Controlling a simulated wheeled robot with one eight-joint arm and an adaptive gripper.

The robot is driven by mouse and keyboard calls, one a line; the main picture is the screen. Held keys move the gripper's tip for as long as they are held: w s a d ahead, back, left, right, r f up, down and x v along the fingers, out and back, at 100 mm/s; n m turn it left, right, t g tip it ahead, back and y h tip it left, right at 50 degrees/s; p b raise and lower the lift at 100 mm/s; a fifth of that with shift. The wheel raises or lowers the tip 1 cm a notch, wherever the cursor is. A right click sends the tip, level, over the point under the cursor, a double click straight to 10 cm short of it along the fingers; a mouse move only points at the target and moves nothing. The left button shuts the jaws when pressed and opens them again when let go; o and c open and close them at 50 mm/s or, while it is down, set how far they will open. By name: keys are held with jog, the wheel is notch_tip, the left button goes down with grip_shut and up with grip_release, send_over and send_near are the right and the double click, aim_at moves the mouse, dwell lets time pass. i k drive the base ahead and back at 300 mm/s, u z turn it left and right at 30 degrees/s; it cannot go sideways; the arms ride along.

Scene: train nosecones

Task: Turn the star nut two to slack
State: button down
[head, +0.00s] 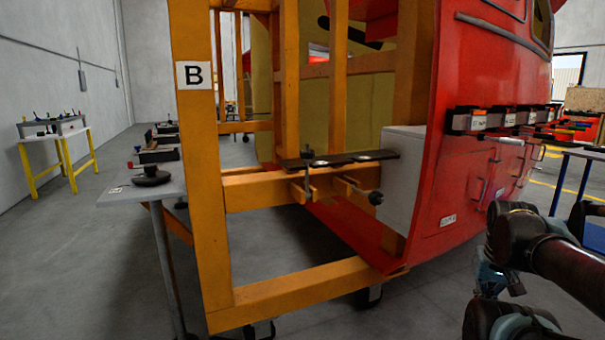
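A dark knob (376,197), which looks like a star nut, sits at the end of a short clamp bar below a dark plate (345,159) on the orange frame. A second dark knob (307,152) tops an upright threaded rod at the plate's left part. No number shows on either knob, so I cannot tell which is nut two. My arm is folded at the right edge. The blue-grey part low on it (489,279) seems to be my gripper. It is well right of the knobs and apart from them. Its fingers are too unclear to read.
An orange frame (205,200) marked B stands on castors in front of me, joined to a red nosecone shell (465,110). A white box (400,165) sits beside the knob. A grey table (130,195) stands left. The floor ahead is clear.

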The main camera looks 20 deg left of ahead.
aim_at(306, 156)
jog(key=z, duration=0.3)
jog(key=i, duration=0.4)
jog(key=u, duration=2.2)
